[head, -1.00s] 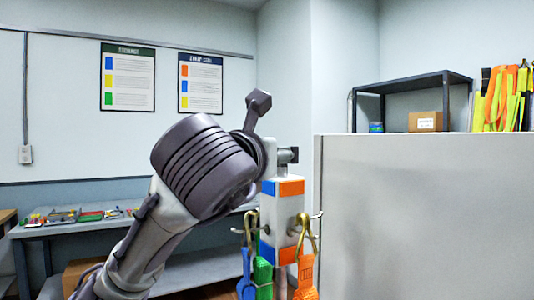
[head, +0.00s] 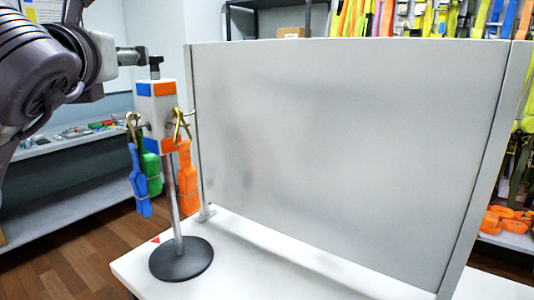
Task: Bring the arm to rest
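My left arm (head: 40,70) comes in at the upper left, close to the camera, and its dark joint fills that corner. No gripper fingers can be made out on it. My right gripper is not in the picture. A stand (head: 172,200) with a white block and blue and orange patches stands upright on a white table. A blue strap (head: 140,185), a green strap (head: 152,175) and an orange strap (head: 187,180) hang from its hooks. A short dark post shows above the block, beside a grey cylinder; I cannot tell how they join.
A tall grey panel (head: 340,140) stands on the white table (head: 235,270), right of the stand. Behind it are a dark shelf with a cardboard box (head: 291,33) and many hanging coloured straps (head: 440,18). A side bench (head: 75,142) with small items is at the left.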

